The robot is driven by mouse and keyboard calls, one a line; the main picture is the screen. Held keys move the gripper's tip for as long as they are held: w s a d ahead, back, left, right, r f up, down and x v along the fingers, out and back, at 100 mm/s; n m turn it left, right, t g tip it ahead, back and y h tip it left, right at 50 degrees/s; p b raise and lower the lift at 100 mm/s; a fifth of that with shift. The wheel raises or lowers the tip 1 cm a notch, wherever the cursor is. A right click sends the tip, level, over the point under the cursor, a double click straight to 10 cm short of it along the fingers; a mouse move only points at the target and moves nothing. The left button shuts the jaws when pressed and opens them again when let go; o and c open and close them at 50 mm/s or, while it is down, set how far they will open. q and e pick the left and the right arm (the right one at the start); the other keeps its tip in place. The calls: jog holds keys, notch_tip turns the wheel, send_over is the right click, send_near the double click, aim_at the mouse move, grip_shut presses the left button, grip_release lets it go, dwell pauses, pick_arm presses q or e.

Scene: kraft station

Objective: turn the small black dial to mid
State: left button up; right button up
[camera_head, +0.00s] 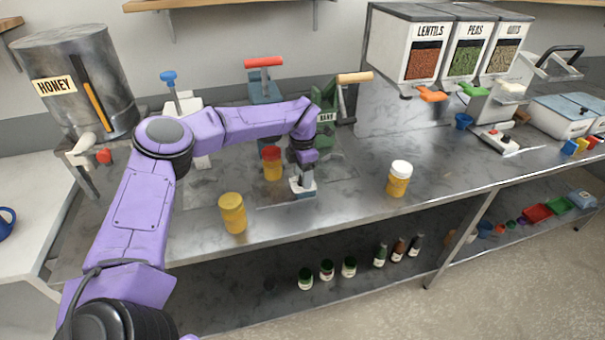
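My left arm, purple, comes in from the left and reaches over the steel counter (345,205). My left gripper (303,184) points down at the middle of the counter, close above or on a small pale block-like piece near the front edge. I cannot tell whether its fingers are open or shut, or whether they touch anything. I cannot make out the small black dial; it may be hidden by the gripper or too small to see. My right gripper is not in view.
A yellow jar (233,213), a red-lidded jar (272,163) and a white-lidded jar (399,179) stand around the gripper. Hand-lever devices, one red-handled (263,63), stand behind. A honey tank (75,85) is at left, with lentils, peas and oats dispensers (425,50) at right.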

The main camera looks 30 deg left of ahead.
pick_arm(q)
jog(key=shift+r, duration=0.45)
notch_tip(320, 180, up, 10)
jog(key=b, duration=0.2)
jog(key=shift+f, duration=0.2)
